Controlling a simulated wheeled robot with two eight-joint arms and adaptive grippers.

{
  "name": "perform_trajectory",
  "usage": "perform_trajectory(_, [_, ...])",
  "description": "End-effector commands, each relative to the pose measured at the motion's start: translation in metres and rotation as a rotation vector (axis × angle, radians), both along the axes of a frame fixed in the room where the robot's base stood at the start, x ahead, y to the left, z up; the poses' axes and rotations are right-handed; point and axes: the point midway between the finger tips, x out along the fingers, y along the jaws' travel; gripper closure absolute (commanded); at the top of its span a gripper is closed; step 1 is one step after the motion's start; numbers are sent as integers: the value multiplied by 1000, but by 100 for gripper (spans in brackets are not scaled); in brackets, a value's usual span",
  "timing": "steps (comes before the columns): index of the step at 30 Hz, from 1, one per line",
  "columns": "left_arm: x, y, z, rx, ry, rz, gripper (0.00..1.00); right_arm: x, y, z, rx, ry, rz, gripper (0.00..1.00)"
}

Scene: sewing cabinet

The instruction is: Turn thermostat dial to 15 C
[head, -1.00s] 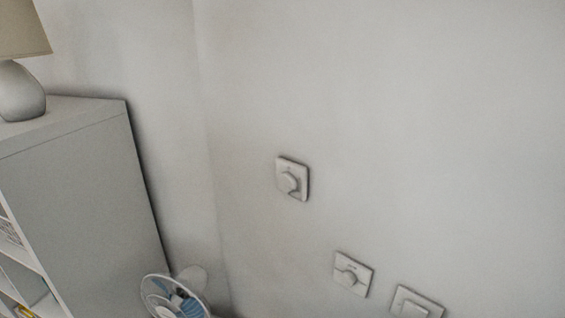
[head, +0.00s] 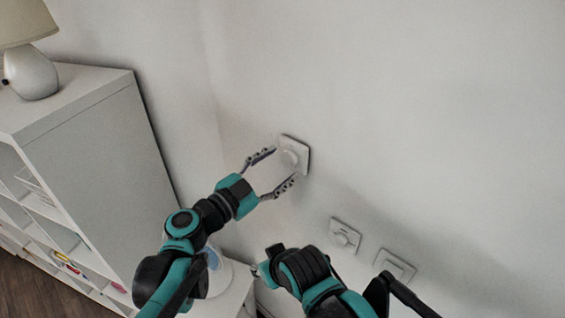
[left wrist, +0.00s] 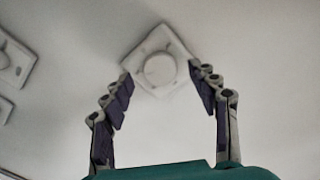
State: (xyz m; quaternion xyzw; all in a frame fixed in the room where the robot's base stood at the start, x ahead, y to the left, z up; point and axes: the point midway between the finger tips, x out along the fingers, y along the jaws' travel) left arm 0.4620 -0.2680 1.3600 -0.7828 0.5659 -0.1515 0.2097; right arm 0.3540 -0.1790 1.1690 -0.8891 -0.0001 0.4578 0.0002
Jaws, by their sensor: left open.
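A white square wall plate with a round white dial (head: 290,157) is on the wall in the head view. The dial also shows in the left wrist view (left wrist: 160,70), with faint marks around it that are too small to read. My left gripper (head: 274,170) is open in front of this plate. In the left wrist view its fingertips (left wrist: 166,76) stand either side of the dial, with a gap on both sides and nothing held. My right arm shows at the bottom of the head view; its gripper cannot be made out.
Two similar wall plates, a middle one (head: 345,235) and a right one (head: 395,265), sit lower right. A white shelf unit (head: 95,150) with a lamp (head: 30,72) stands at left. The upper wall is clear.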

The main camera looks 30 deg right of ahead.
Motion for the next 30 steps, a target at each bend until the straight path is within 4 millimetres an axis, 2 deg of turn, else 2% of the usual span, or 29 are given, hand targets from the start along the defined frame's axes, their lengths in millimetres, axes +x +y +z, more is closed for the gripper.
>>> perform_trajectory(1, [2, -7, 0, 0, 0, -2, 40, 0, 0, -1, 0, 0, 0, 60])
perform_trajectory(6, [5, -17, 0, 0, 0, 0, 40, 0, 0, -1, 0, 0, 0, 60])
perform_trajectory(13, [6, -17, 0, 1, 0, 0, 40, 0, 0, -1, 0, 0, 0, 60])
perform_trajectory(14, [6, -17, 0, 1, 0, 0, 43, 0, 0, -1, 0, 0, 0, 60])
perform_trajectory(19, [6, -17, 0, 1, 0, 0, 88, 0, 0, -1, 0, 0, 0, 60])
perform_trajectory(20, [6, -17, 0, 1, 0, 0, 90, 0, 0, -1, 0, 0, 0, 60])
perform_trajectory(30, [6, -17, 0, -10, 32, 1, 91, 0, 0, -1, 0, 0, 0, 60])
